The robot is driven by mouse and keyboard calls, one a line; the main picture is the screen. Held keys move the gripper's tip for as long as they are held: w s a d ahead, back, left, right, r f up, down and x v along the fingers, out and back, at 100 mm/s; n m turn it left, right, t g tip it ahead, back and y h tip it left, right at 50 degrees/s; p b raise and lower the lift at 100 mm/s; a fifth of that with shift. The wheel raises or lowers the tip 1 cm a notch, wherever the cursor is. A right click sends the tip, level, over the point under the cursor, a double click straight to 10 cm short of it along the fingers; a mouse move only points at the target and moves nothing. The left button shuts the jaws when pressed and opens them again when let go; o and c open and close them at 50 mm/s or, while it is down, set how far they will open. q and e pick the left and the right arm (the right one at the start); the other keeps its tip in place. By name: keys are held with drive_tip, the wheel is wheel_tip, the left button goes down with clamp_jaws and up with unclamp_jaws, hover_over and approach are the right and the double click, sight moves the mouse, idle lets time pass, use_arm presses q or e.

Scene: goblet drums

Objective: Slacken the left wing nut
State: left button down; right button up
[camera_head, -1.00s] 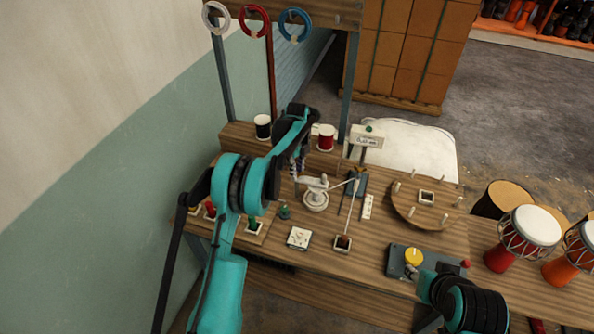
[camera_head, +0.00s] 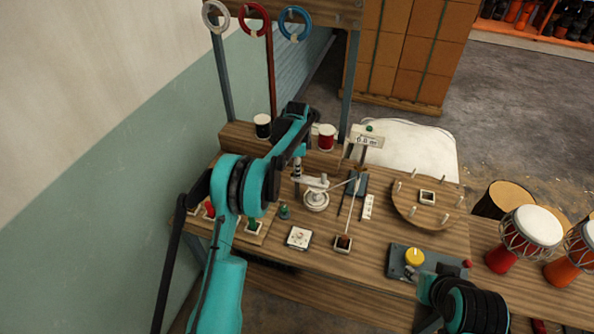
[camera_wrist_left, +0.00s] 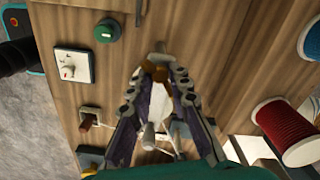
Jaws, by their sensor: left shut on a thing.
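My left gripper (camera_head: 297,178) reaches down over the left end of the white swivel stand (camera_head: 316,199) on the wooden bench. In the left wrist view its fingers (camera_wrist_left: 158,74) come together, shut on a small brownish piece, the left wing nut (camera_wrist_left: 157,72). The fingertips cover most of the nut, so its wings are hard to make out. The white stand lies partly hidden behind the fingers in that view. Of my right arm only dark and teal links show at the lower right of the head view; its gripper is not seen.
A green button (camera_head: 284,212) and a white switch plate (camera_head: 299,238) sit close by. Black (camera_head: 263,126) and red (camera_head: 326,137) spools stand behind. A small display (camera_head: 367,140), a round pegged board (camera_head: 433,202) and a yellow knob box (camera_head: 413,259) are to the right.

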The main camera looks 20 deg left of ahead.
use_arm(q)
drive_tip(key=n, duration=0.5)
drive_tip(key=shift+n, duration=0.3)
drive_tip(key=n, duration=1)
drive_tip(key=shift+n, duration=0.4)
drive_tip(key=n, duration=0.5)
drive_tip(key=shift+n, duration=0.3)
drive_tip(key=n, duration=0.5)
drive_tip(key=shift+b, duration=0.3)
drive_tip(key=n, duration=0.5)
drive_tip(key=shift+n, duration=0.4)
drive_tip(key=n, duration=1)
